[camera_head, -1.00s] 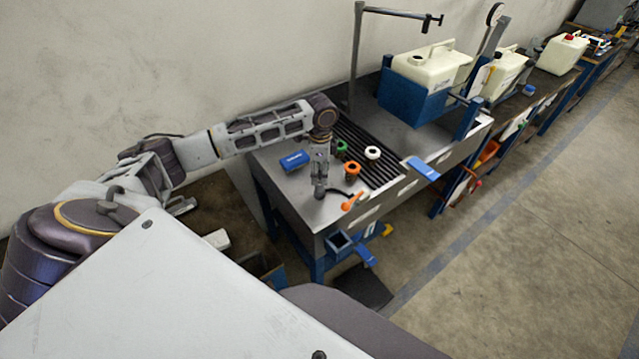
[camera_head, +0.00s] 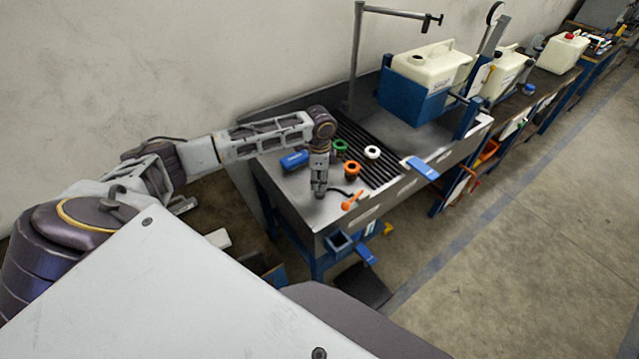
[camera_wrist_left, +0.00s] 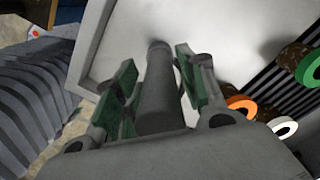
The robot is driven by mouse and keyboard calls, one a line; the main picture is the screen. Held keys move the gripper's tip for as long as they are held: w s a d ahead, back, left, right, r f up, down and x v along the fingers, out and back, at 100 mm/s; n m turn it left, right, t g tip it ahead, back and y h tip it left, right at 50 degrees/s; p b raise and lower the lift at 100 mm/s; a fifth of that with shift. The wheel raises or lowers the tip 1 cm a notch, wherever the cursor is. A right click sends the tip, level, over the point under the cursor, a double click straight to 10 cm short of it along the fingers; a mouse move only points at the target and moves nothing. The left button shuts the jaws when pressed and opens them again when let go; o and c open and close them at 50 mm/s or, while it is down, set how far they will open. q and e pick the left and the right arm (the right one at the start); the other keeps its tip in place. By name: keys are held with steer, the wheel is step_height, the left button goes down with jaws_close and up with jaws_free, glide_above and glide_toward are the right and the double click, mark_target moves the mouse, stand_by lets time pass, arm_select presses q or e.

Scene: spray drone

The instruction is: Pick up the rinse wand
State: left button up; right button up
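An orange trigger-like piece (camera_head: 351,201) with a thin dark line running left from it lies near the bench's front edge; it looks like part of the rinse wand. My left gripper (camera_head: 319,191) points down just left of it, low over the bench top. In the left wrist view, a plain grey cylinder (camera_wrist_left: 158,90) lies between the green-padded fingers of my left gripper (camera_wrist_left: 158,62). It may be the wand's handle. The fingers stand on both sides of it with narrow gaps at the tips. The palm hides its near end. My right gripper is out of view.
A blue box (camera_head: 294,160), a green ring (camera_head: 339,146), an orange ring (camera_head: 352,169) and a white ring (camera_head: 372,152) stand close to the gripper. The slotted grate (camera_head: 385,172) and a white jug (camera_head: 430,65) on a blue stand are further right.

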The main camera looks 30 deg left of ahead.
arm_select(q)
steer(key=c, duration=0.7)
jaws_close()
steer(key=shift+r, duration=0.1)
steer(key=shift+r+b, duration=0.5)
steer(key=shift+r, duration=4.45)
steer(key=shift+f+p, duration=0.15)
steer(key=shift+p, duration=0.45)
steer(key=shift+f, duration=0.1)
